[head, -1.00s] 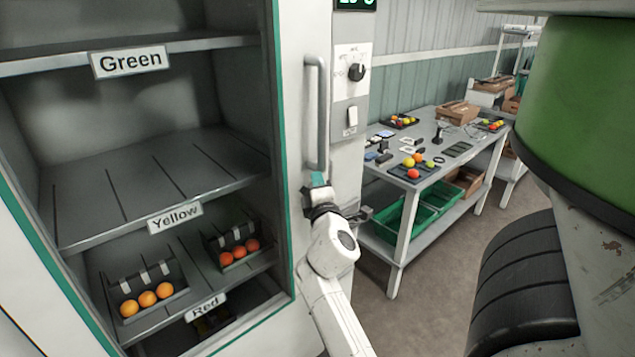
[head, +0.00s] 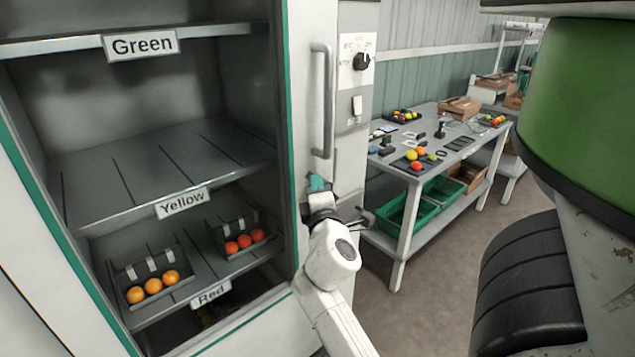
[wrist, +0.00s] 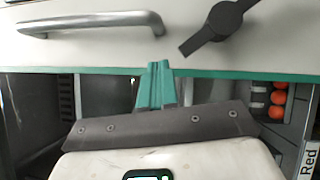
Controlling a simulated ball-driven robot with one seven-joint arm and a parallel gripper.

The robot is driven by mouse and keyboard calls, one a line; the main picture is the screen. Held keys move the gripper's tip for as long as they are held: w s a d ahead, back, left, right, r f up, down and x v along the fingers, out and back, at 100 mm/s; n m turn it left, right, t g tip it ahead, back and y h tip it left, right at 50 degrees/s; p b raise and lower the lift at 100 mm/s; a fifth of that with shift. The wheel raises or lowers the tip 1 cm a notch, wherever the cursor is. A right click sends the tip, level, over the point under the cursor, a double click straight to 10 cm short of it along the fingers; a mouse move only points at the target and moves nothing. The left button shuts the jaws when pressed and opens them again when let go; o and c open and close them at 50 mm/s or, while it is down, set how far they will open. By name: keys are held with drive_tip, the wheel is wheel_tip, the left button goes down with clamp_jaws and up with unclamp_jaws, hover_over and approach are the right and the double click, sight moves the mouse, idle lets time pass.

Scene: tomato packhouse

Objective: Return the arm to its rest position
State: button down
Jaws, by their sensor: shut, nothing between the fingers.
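My gripper (head: 316,182) is in front of the right frame of the cabinet, just below the lower end of its vertical handle (head: 322,100). Its teal fingers are closed together with nothing between them. In the wrist view the gripper (wrist: 157,70) points at the teal edge strip, with the handle (wrist: 90,24) at the upper left and a dark latch lever (wrist: 218,28) at the upper right. I cannot tell whether the fingertips touch the cabinet. My white arm reaches up from the bottom of the head view.
The open cabinet has shelves labelled Green (head: 140,44), Yellow (head: 183,203) and Red (head: 209,294). Two racks (head: 150,272) (head: 240,232) of orange and red tomatoes sit inside. A worktable (head: 402,165) with tomatoes and green crates (head: 385,222) stands right, with open floor in front.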

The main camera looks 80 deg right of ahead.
drive_tip(key=r+b+v, duration=0.1)
drive_tip(key=b+v, duration=0.1)
drive_tip(key=v, duration=0.4)
drive_tip(key=shift+a+f, duration=0.35)
drive_tip(key=shift+f, duration=0.1)
